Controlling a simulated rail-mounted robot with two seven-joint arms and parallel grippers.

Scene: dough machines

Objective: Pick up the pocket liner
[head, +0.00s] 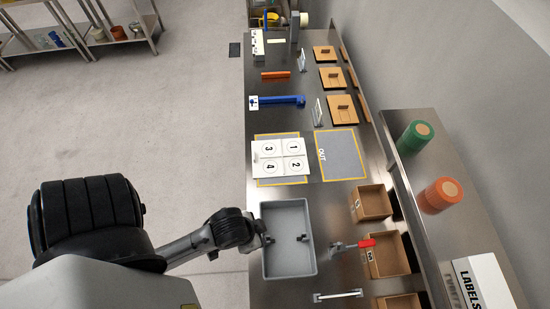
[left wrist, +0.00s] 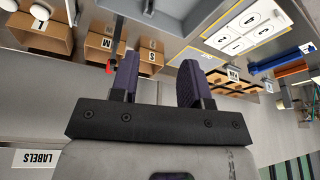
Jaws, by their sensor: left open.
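I cannot tell for sure which thing is the pocket liner; nothing in view is marked with that name. A white board with circles numbered 1 to 4 (head: 281,160) lies on a yellow-edged mat on the steel bench. It also shows in the left wrist view (left wrist: 240,36). Small bins (head: 372,203) labelled S, M and L stand along the wall side. My left gripper (left wrist: 158,75) is open, with nothing between its two fingers. In the head view my left arm reaches to the left edge of the grey tray. My right gripper is not in view.
The grey tray (head: 290,270) is at the bench's near part. A red-handled tool (head: 366,243) lies by the bins. A grey OUT mat (head: 341,155), a blue bar (head: 280,100) and wooden boards (head: 342,110) lie farther off. Green (head: 415,137) and orange (head: 440,195) containers stand on the shelf.

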